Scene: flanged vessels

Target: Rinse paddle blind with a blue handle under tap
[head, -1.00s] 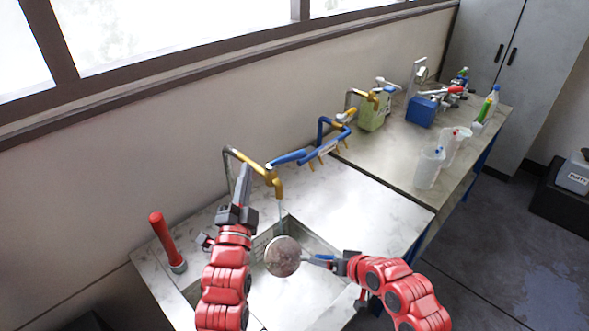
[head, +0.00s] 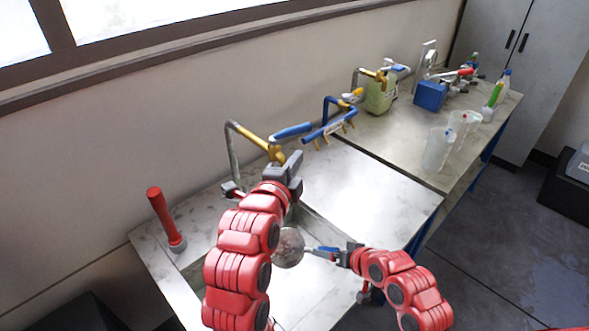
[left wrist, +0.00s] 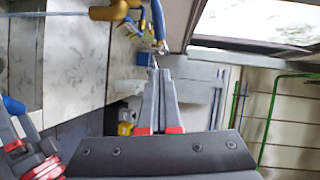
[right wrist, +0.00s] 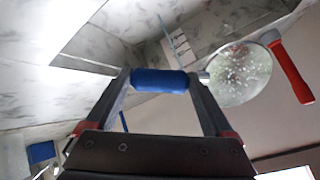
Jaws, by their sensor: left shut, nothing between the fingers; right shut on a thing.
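The paddle blind is a round, speckled grey disc (head: 291,246) with a blue handle (right wrist: 160,81). My right gripper (head: 338,253) is shut on the handle and holds the disc over the sink, partly behind my left arm. In the right wrist view the disc (right wrist: 240,76) shows pale specks. The tap (head: 275,152) has a grey pipe, a brass spout and a blue lever (head: 292,131). A thin pale stream leaves the spout (left wrist: 108,12) in the left wrist view. I cannot tell whether it meets the disc. My left gripper (head: 291,165) is shut and empty beside the tap.
The sink basin (head: 325,232) is set in a marble-like counter. A red-handled tool (head: 163,217) stands at its left. The counter's middle (head: 360,180) is clear.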

